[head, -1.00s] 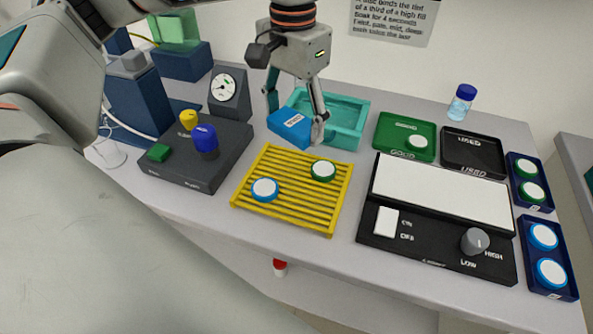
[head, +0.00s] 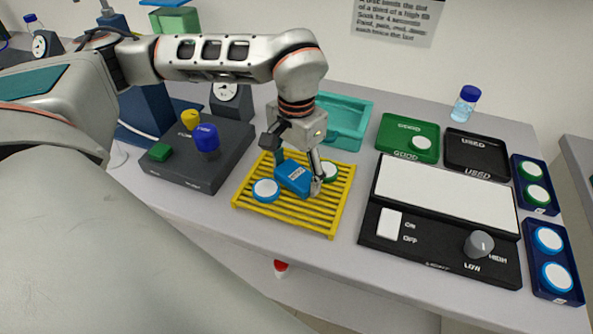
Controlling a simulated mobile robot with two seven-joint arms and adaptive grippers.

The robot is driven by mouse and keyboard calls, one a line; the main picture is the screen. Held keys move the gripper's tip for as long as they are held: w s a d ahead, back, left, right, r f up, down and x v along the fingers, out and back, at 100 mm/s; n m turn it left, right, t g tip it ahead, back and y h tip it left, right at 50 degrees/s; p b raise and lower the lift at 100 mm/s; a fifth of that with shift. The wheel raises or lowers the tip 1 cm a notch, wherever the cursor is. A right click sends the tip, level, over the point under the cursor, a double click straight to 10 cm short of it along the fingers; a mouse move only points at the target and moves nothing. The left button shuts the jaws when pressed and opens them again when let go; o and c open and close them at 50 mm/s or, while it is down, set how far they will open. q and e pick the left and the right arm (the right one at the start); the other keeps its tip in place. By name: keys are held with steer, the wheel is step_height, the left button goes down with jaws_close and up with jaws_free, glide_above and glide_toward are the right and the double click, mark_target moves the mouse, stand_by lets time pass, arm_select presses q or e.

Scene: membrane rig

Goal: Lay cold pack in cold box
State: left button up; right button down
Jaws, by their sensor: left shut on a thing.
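The cold pack (head: 294,178) is a small blue block with a white label. My left gripper (head: 297,184) is shut on it and holds it over the yellow slatted rack, between two round discs. Whether the pack touches the rack I cannot tell. The cold box (head: 352,112) is an open teal tray behind the rack. The part of it that shows looks empty; its left part is hidden by my left wrist. My right gripper is not in view.
The yellow rack (head: 291,224) holds a blue-rimmed disc (head: 265,190) and a green-rimmed disc (head: 330,171). Left is a dark block with knobs (head: 205,172). Right are a green tray (head: 393,143), a black tray (head: 490,148) and a light panel (head: 443,198).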

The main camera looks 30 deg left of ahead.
arm_select(q)
steer(key=o, duration=1)
